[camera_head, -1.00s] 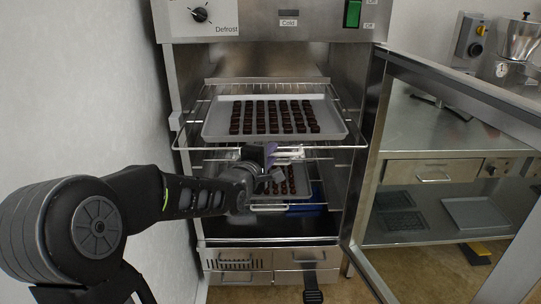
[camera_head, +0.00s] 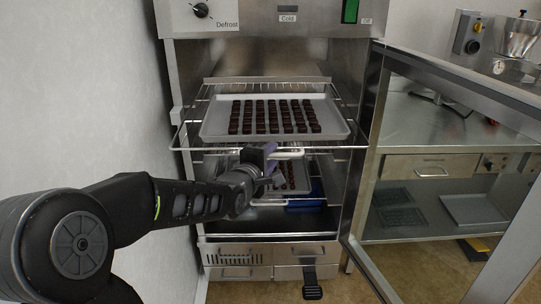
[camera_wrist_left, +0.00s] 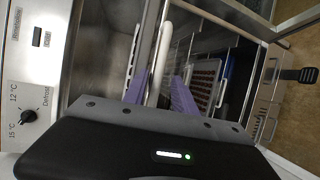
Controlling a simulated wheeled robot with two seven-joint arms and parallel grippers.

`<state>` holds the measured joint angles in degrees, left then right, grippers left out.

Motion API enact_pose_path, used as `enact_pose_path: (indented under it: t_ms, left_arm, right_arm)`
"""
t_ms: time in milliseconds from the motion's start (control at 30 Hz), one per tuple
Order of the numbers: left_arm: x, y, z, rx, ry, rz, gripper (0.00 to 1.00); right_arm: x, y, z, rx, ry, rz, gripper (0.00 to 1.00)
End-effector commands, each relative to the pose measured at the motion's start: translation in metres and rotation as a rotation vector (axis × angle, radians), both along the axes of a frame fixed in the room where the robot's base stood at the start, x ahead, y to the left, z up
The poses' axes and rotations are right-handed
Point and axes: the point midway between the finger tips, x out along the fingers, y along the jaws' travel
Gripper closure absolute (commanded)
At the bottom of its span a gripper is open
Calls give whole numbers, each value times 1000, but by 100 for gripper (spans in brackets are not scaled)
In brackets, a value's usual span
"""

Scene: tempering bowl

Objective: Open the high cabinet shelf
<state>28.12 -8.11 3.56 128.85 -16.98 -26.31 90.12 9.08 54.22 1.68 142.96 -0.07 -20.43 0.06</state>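The steel cabinet (camera_head: 190,90) stands ahead with its glass door (camera_head: 375,110) swung open to the right. The high wire shelf (camera_head: 352,134) sticks out past the cabinet front, bearing a grey tray (camera_head: 212,128) of dark chocolates (camera_head: 270,117). My left gripper (camera_head: 272,155) is just below this shelf's front edge, beside a white bar (camera_head: 290,154). In the left wrist view its purple fingers (camera_wrist_left: 162,80) are apart, with a white bar (camera_wrist_left: 164,50) running between them. Contact with the bar is unclear. My right gripper is not in view.
A lower tray (camera_head: 298,182) of chocolates sits inside, partly hidden by my left gripper. Drawers (camera_head: 305,253) and a black pedal (camera_head: 312,284) are below. A wall (camera_head: 80,100) is close on the left. A steel bench (camera_head: 440,125) stands right, behind the door.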

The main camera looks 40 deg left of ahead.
Motion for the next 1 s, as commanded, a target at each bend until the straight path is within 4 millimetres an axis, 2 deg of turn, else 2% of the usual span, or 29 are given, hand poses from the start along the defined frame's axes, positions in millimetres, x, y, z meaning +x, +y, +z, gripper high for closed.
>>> enact_pose_path:
  t_ms: [367,567,800,1000]
  left_arm:
    - [-2,-1,4,4,-7,-1,68]
    - [-23,-6,8,6,-10,-1,68]
    - [-58,-15,15,4,-8,0,68]
    - [-73,-19,16,2,-5,-1,68]
  right_arm:
    - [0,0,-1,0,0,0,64]
    - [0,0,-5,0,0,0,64]
    - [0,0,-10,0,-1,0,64]
    - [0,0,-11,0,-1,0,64]
